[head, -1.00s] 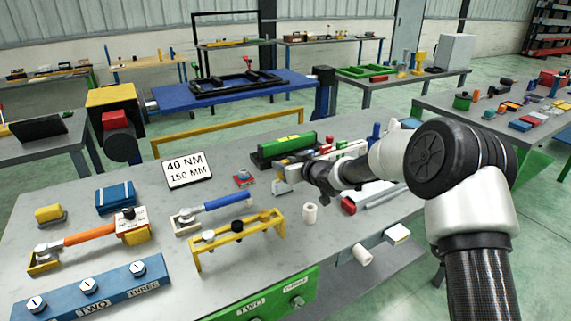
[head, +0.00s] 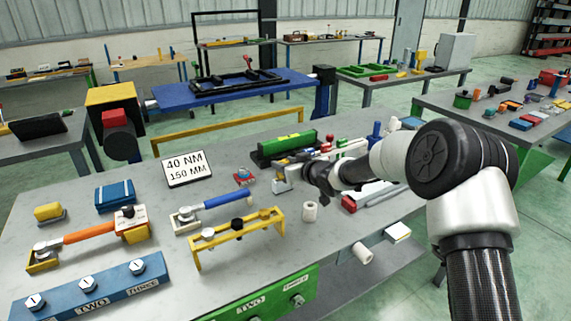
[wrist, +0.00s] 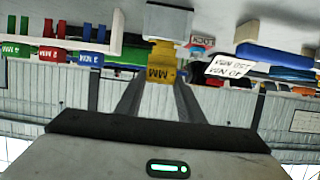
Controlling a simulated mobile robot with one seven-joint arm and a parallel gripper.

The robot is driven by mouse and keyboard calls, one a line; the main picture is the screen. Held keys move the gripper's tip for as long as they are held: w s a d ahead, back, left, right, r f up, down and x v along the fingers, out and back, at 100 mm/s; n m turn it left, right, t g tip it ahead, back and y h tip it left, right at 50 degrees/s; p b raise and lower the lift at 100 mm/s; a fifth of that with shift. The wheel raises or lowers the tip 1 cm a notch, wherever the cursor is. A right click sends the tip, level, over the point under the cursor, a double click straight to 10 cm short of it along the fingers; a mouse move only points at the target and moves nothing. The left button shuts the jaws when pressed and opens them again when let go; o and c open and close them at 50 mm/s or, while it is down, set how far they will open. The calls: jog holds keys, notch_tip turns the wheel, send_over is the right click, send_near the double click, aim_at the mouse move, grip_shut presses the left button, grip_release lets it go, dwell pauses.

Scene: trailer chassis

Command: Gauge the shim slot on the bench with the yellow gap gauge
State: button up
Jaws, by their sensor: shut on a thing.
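My gripper (wrist: 160,82) is shut on the yellow gap gauge (wrist: 160,62), which is marked MM, in the wrist view. The gauge's far end meets or overlaps a grey block (wrist: 182,22), likely the shim slot piece. I cannot tell whether the gauge is inside a slot. In the head view my gripper is over the middle of the bench (head: 140,205), close to a small grey block (head: 281,186). My arm and gripper hide most of the gauge there.
A white rack with green, red and blue gauges (wrist: 88,58) is close by. A green block tool (head: 285,148) lies behind my gripper. A white cylinder (head: 310,211), a yellow frame (head: 235,236) and a blue-handled wrench (head: 222,202) are in front. A 40 NM sign (head: 187,168) stands to the left.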

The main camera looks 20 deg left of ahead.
jog(key=shift+f+b, duration=0.85)
jog(key=shift+f, duration=0.25)
dwell(1.1)
notch_tip(320, 180, up, 8)
jog(key=p, duration=0.6)
dwell(0.5)
dwell(0.3)
